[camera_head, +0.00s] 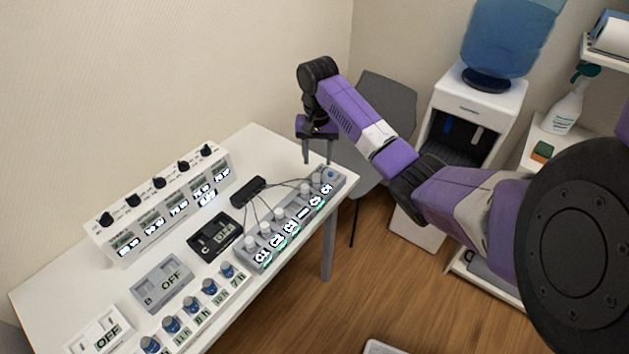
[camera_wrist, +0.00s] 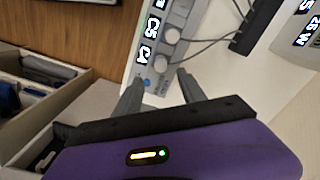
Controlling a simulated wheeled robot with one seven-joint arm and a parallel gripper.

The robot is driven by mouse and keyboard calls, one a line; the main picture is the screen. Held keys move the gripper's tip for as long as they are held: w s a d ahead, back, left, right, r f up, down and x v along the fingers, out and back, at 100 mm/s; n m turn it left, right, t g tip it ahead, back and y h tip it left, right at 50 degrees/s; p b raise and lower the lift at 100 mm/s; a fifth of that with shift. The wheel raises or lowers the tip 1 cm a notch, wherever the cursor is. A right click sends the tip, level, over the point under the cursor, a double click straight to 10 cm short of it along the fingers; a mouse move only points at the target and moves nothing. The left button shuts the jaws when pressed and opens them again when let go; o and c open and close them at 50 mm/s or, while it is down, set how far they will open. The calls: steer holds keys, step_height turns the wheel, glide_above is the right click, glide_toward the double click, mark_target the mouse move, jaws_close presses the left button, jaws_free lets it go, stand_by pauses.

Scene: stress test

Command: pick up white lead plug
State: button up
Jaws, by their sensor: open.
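A grey socket strip (camera_head: 337,181) lies along the right edge of the white table, with a row of several whitish plugs in it. The plug at its far end (camera_head: 317,178) is nearest my gripper (camera_head: 318,161). Thin dark-looking leads run from plugs to a black box (camera_head: 248,191); I cannot tell which lead is white. My gripper is open and empty, fingers pointing down above the strip's far end. A blue button (camera_wrist: 146,82) shows between the fingers.
A white panel with black knobs (camera_head: 160,205) stands at the table's back left. A grey chair (camera_head: 385,100) and a water cooler (camera_head: 478,98) stand beyond the table.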

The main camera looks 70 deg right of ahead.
mark_target(317, 175)
steer(key=shift+a+f+p, duration=0.15)
steer(key=shift+f+p, duration=0.6)
steer(key=shift+f, duration=3.05)
jaws_close()
